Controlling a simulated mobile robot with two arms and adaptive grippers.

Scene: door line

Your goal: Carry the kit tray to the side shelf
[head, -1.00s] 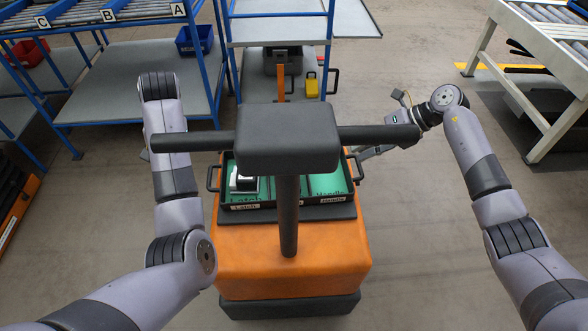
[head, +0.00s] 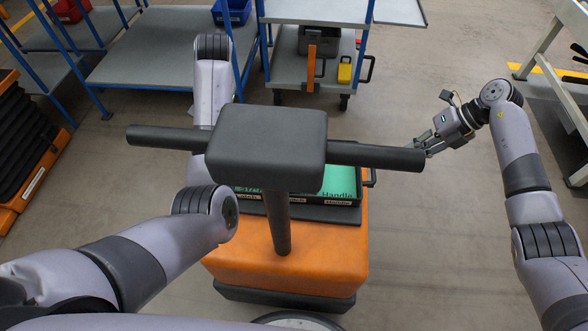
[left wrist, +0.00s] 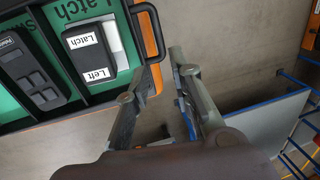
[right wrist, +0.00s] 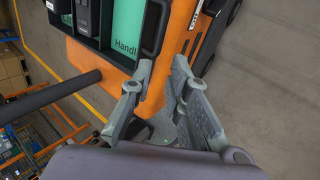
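The kit tray (head: 345,200) is black with green labelled inserts. It sits on an orange cart (head: 290,255), partly hidden by the cart's dark T-shaped bar. The left wrist view shows a dark part labelled Latch Left (left wrist: 92,52) in it. My left gripper (left wrist: 160,75) is open and empty beside the tray's end handle (left wrist: 152,45); it is hidden in the head view. My right gripper (head: 424,143) is open and empty, right of the tray and apart from its right handle (head: 371,178). The right wrist view shows its spread fingers (right wrist: 162,65). Which shelf is the side shelf I cannot tell.
A wheeled blue-framed shelf unit (head: 316,12) stands behind the cart, with a yellow item (head: 345,73) on its lower deck. Blue-framed racks (head: 150,65) stand at back left, black and orange stacked crates (head: 25,145) at left. Floor is clear on the right.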

